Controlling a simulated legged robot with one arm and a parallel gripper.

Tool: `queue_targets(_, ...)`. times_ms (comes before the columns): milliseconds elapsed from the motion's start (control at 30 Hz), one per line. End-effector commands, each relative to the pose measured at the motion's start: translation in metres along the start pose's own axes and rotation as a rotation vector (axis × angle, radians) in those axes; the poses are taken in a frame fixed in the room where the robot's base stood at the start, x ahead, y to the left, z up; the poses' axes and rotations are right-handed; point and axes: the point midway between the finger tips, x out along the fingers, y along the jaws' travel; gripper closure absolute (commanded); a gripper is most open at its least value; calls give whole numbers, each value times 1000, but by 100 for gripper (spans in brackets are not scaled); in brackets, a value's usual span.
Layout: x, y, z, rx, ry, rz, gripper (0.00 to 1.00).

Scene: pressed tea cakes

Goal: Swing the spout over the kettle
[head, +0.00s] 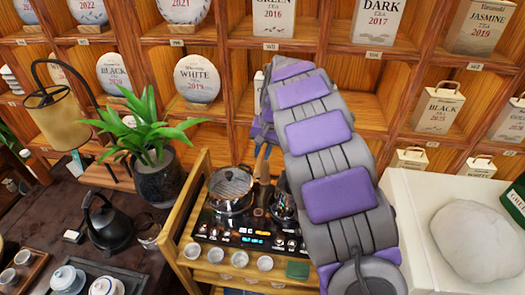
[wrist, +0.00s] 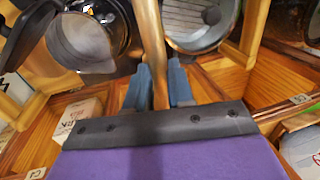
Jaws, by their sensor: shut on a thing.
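The spout (wrist: 154,50) is a thin brass-coloured pipe. In the wrist view it runs up between a glass kettle with a black handle (wrist: 85,35) on the left and a round metal pot (wrist: 200,22) on the right. My gripper (wrist: 160,92) is shut on the spout, one blue-grey finger on each side. In the head view the spout (head: 263,192) shows between the lidded pot (head: 230,188) and the dark-looking kettle (head: 284,205), which my arm partly covers. The spout lies between the two vessels, and its outlet is hard to make out.
Pot and kettle stand on a black cooktop (head: 245,238) with lit displays. Small cups (head: 240,259) line its front. A potted plant (head: 157,175) and a black kettle (head: 108,222) stand left. Wooden shelves (head: 345,72) with tea cakes rise behind. A white box (head: 425,235) is right.

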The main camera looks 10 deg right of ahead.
Motion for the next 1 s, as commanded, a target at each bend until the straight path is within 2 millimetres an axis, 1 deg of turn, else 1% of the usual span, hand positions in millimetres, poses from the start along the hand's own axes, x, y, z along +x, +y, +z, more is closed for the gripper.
queue_targets(333, 0, 0, 0, -6, -1, -1, 100)
queue_targets(533, -2, 4, 0, -58, -11, -1, 100)
queue_targets(667, -3, 9, -2, -130, -26, -2, 100)
queue_targets(1000, -7, 30, -9, -406, -82, -2, 100)
